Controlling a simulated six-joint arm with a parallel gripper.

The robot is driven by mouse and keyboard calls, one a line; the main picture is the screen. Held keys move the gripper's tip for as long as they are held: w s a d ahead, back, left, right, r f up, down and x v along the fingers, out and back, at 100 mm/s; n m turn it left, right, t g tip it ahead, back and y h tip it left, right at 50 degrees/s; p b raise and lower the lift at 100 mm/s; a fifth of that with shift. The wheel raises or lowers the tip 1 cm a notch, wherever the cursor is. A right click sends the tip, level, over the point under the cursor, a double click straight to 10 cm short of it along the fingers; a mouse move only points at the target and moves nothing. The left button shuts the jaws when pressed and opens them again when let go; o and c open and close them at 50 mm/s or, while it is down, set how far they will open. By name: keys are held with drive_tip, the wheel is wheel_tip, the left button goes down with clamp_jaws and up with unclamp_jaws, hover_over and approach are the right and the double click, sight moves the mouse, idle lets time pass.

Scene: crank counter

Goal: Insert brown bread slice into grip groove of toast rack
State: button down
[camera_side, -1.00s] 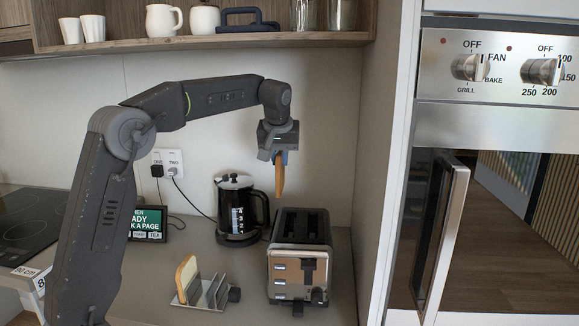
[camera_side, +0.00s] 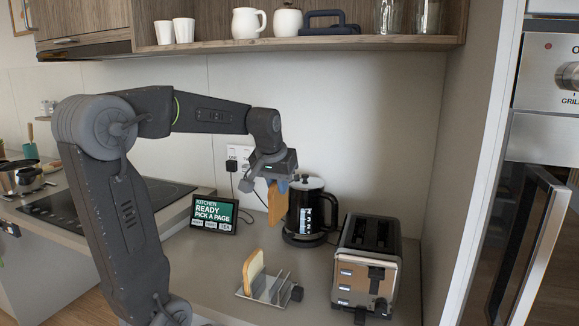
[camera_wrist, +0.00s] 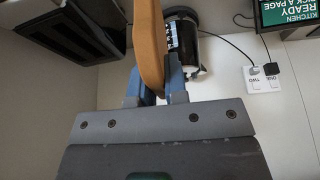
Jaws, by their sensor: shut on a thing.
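My gripper (camera_side: 275,187) is shut on a brown bread slice (camera_side: 277,205), which hangs below the fingers, above the counter and above the rack. In the wrist view the brown bread slice (camera_wrist: 151,45) stands edge-on between the blue fingers of my gripper (camera_wrist: 157,85). The toast rack (camera_side: 268,288) is a small metal rack with upright dividers, on the counter below and left of the held slice. A pale bread slice with a brown crust (camera_side: 253,268) stands in its left part. The rack is not seen in the wrist view.
A toaster (camera_side: 367,265) stands right of the rack. A black kettle (camera_side: 305,212) is behind the rack, and a small screen (camera_side: 214,214) is back left. A wooden shelf (camera_side: 300,43) with cups runs above. The counter around the rack's front is clear.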

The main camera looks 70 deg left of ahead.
wheel_tip(320, 180, down, 14)
idle(0.3)
drive_tip(key=shift+f, duration=2.15)
drive_tip(key=shift+f, duration=2.5)
drive_tip(key=c, duration=1.1)
unclamp_jaws()
drive_tip(key=shift+r, duration=0.1)
